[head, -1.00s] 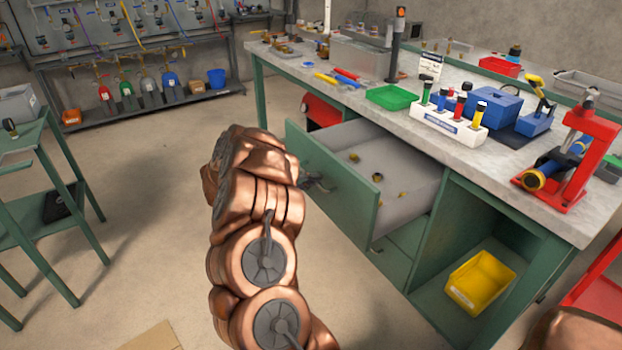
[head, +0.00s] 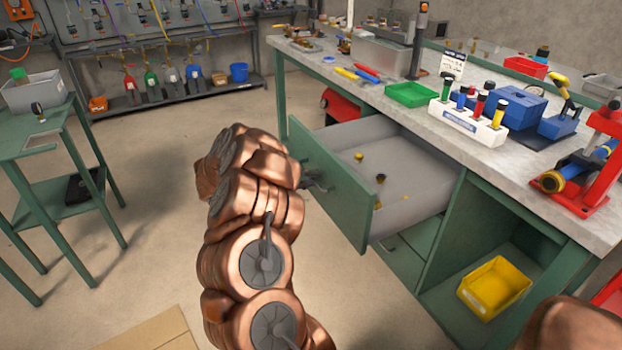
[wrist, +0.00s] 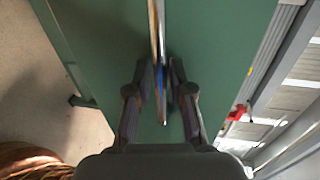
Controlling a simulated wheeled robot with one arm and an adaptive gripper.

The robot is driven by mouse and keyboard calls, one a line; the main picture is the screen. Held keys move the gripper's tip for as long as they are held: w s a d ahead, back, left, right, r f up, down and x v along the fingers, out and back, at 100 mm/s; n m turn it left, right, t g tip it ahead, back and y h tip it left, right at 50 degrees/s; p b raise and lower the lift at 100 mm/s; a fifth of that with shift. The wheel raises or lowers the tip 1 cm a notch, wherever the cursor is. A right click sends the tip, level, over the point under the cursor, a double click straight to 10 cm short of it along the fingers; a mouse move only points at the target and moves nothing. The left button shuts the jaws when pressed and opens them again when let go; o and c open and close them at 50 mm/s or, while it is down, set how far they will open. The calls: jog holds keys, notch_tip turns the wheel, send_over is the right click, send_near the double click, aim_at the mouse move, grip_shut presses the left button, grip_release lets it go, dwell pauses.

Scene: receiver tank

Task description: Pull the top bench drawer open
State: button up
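The top bench drawer (head: 338,192) has a green front and pale grey inside, and is pulled well out from under the worktop. Several small brass-coloured and dark parts lie on its floor. My gripper (head: 316,183) is at the outer face of the drawer front, partly hidden behind my copper-coloured arm. In the wrist view my gripper (wrist: 159,66) has its two fingers on either side of the narrow bar handle (wrist: 157,40), closed on it, against the green drawer front (wrist: 100,50). The handle is mostly hidden in the head view.
The bench top (head: 400,125) carries a green tray (head: 411,95), a white holder (head: 466,121) and a red stand (head: 590,170). A yellow bin (head: 494,288) sits in the open bay below. A green side table (head: 40,140) stands left.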

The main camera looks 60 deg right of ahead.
jog(key=shift+o, duration=1.1)
jog(key=v, duration=1.2)
jog(key=shift+w, duration=0.1)
